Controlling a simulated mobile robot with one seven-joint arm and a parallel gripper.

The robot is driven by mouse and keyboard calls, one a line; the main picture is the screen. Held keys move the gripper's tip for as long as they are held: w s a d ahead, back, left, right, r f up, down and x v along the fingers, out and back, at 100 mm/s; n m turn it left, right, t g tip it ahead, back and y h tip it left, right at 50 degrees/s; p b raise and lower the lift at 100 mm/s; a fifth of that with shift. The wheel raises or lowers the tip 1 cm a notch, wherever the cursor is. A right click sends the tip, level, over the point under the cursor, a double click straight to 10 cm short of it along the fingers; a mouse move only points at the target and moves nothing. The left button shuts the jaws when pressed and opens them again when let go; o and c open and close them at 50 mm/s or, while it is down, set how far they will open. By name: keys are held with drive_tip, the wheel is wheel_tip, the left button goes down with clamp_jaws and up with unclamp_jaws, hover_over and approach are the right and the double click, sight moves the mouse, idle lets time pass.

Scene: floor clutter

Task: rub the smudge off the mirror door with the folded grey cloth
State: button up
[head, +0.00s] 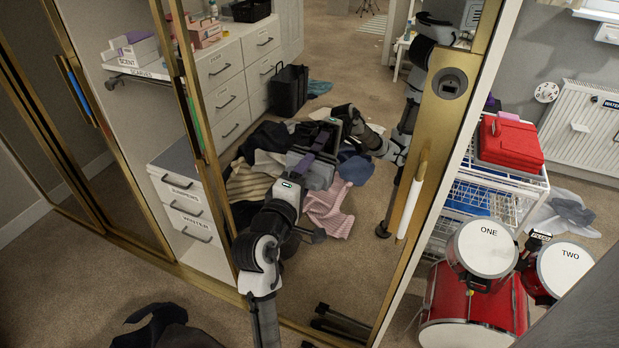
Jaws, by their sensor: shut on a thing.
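The mirror door (350,265) stands in a gold frame in the middle of the head view and reflects the room and my arm. My gripper (303,168) reaches up to the glass from below, shut on the folded grey cloth (319,177). The cloth is at or very near the mirror; I cannot tell if it touches. The reflection of my gripper and arm faces it, just above and to the right. I cannot make out the smudge; the cloth or gripper may hide it.
A white handle (411,208) sits on the door's right gold frame. Open shelves and drawers (188,208) stand left. Right are a red case (510,141) on white wire baskets (482,189) and red drums (470,310). Dark clothing (165,327) lies on the carpet at lower left.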

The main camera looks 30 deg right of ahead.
drive_tip(key=shift+w+a, duration=0.7)
drive_tip(key=shift+w, duration=0.25)
drive_tip(key=shift+w+a, duration=0.7)
drive_tip(key=shift+w, duration=0.2)
drive_tip(key=shift+w+a, duration=0.7)
drive_tip(key=shift+w, duration=0.25)
drive_tip(key=shift+s, duration=0.1)
drive_tip(key=shift+v, duration=2.95)
drive_tip(key=shift+v, duration=1.45)
drive_tip(key=shift+f, duration=0.1)
